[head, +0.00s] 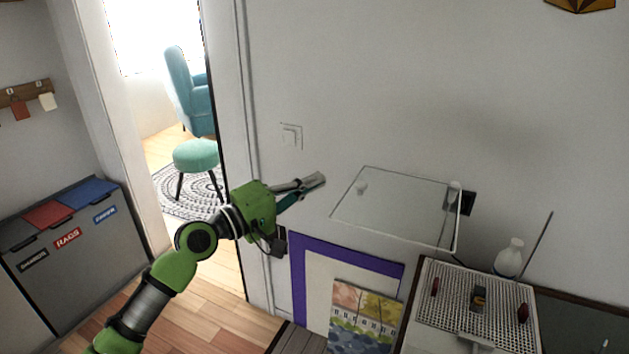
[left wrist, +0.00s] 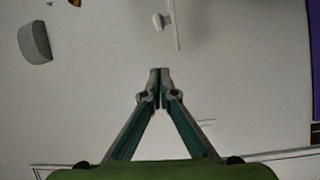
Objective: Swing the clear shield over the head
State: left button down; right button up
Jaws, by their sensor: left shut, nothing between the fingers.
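The clear shield (head: 400,212) is a flat transparent panel with bright edges, tilted out from the wall above and left of the perforated bed. A small pale knob (head: 361,188) shows near its left end; a white knob beside a thin edge (left wrist: 158,21) also shows in the left wrist view. My left gripper (head: 318,181) is shut and empty, just left of the shield, apparently apart from it. Its closed tips (left wrist: 160,72) point toward the knob in the wrist view. I cannot tell which part is the head; a small dark and orange piece (head: 479,298) sits on the bed.
The white perforated bed (head: 508,291) carries red pieces. A white bottle (head: 509,258) stands behind it. A purple-bordered panel (head: 298,280) and a colourful sheet (head: 366,312) are below the shield. Grey bins (head: 70,262) stand left. Wall space above the shield is clear.

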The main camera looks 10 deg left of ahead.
pick_arm(q)
jog(key=w+d+p, duration=0.2)
jog(key=d+p, duration=0.2)
jog(key=d, duration=0.3)
jog(key=shift+f, duration=0.25)
pick_arm(e)
jog(key=r, duration=0.4)
jog(key=shift+s+r, duration=0.3)
jog(key=shift+r, duration=0.05)
pick_arm(q)
jog(key=shift+p, duration=0.3)
pick_arm(e)
jog(key=shift+a+r, duration=0.1)
jog(key=shift+r, duration=0.1)
